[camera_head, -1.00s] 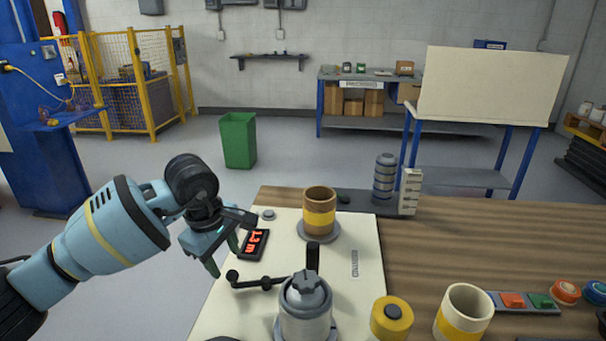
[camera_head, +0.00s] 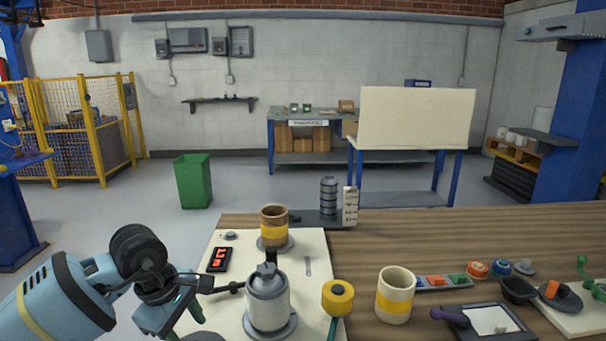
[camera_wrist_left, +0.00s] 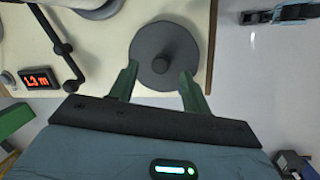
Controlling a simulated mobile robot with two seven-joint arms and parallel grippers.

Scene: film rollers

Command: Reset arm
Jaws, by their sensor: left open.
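My left gripper (camera_head: 186,322) is open at the lower left of the head view, by the near left edge of the cream board (camera_head: 312,250). In the left wrist view the open fingers (camera_wrist_left: 158,75) have a dark round disc with a knob (camera_wrist_left: 153,40) in front of and between their tips. I cannot tell whether they touch it. Only the disc's top edge (camera_head: 203,337) shows at the bottom of the head view. My right gripper is not in view.
On the board stand a grey canister (camera_head: 267,300) with a crank, a red-digit display (camera_head: 219,259), a brown-yellow roller (camera_head: 274,226) and a yellow-capped tool (camera_head: 338,297). A cream-yellow cup (camera_head: 395,295) and a tray (camera_head: 485,322) lie to the right. Bare wood (camera_head: 480,235) lies behind them.

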